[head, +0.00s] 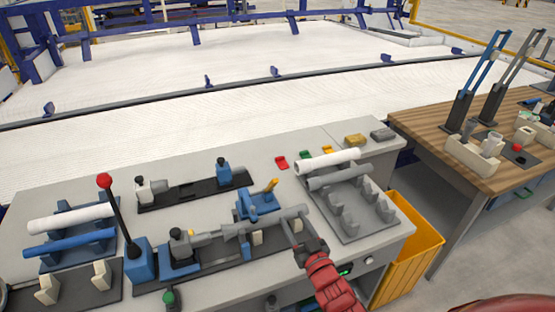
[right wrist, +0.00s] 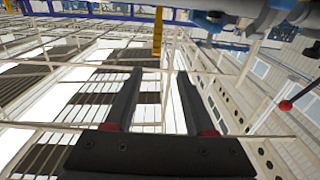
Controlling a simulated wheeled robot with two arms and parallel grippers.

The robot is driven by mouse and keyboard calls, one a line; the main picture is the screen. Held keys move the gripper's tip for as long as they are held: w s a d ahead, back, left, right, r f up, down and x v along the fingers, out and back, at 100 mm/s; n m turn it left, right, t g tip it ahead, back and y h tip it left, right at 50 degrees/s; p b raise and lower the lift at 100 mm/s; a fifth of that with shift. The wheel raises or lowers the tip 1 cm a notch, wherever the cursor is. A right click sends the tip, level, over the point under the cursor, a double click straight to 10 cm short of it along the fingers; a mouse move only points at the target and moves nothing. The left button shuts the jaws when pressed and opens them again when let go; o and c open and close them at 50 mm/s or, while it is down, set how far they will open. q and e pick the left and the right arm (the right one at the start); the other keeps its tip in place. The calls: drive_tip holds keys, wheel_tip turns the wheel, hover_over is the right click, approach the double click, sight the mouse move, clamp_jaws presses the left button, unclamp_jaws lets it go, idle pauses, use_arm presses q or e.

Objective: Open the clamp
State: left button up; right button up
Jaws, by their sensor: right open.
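The clamp (head: 255,207) is blue and stands on the black fixture in the middle of the bench in the head view. Its yellow handle (head: 271,185) sticks up and tilts to the right. A grey pipe (head: 265,222) lies along the fixture just in front of the clamp. My right gripper (head: 291,228) is at the pipe's right end, in front of and right of the handle, apart from it. In the right wrist view, the yellow handle (right wrist: 158,32) shows beyond the open, empty fingers (right wrist: 156,74). My left gripper is not in view.
A lever with a red knob (head: 104,181) stands left of the fixture. White and blue pipes lie on a rack at the left (head: 70,247). A grey rack (head: 352,222) with pipes is at the right, near a yellow bin (head: 414,245). A wooden table (head: 450,150) stands beyond.

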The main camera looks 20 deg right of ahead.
sight(275, 184)
drive_tip(key=w+p, duration=0.4)
drive_tip(key=w, duration=1.2)
drive_tip(key=shift+w+f, duration=0.1)
drive_tip(key=shift+w, duration=0.7)
clamp_jaws()
idle(0.5)
